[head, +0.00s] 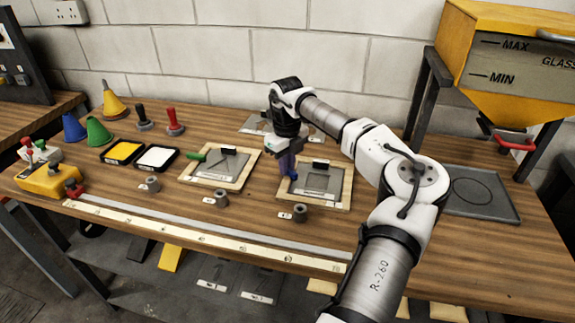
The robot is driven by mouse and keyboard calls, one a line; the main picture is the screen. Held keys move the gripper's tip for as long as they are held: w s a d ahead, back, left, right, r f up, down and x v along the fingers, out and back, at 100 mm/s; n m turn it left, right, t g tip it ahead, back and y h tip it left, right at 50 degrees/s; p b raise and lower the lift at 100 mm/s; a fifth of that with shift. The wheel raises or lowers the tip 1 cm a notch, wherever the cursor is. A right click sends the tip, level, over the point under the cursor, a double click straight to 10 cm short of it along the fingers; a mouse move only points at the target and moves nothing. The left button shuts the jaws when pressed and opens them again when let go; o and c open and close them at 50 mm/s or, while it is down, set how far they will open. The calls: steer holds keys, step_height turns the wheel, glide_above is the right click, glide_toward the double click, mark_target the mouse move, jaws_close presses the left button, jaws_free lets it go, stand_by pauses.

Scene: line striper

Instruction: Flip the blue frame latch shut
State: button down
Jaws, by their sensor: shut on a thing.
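The right-hand wooden frame (343,193) lies flat on the bench, with a grey plate and a small black block inside it. My gripper (287,172) points down over the left edge of this frame. It is shut on the blue frame latch (292,176), of which only a small blue part shows low at the fingertips. The fingers hide most of the latch, so its exact angle cannot be told.
Yellow and white trays (157,158), cones (98,133) and red and black-handled tools stand left. A yellow hopper (510,60) and grey tray (480,194) are right.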

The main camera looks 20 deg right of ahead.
steer(key=n, duration=0.6)
steer(key=shift+s+a+r+n, duration=0.1)
steer(key=shift+a+n, duration=0.05)
steer(key=shift+n, duration=0.15)
stand_by(0.4)
steer(key=c, duration=1.4)
jaws_free()
steer(key=shift+c, duration=0.2)
step_height(320, 180, up, 14)
steer(key=b, duration=0.2)
steer(key=shift+b, duration=0.4)
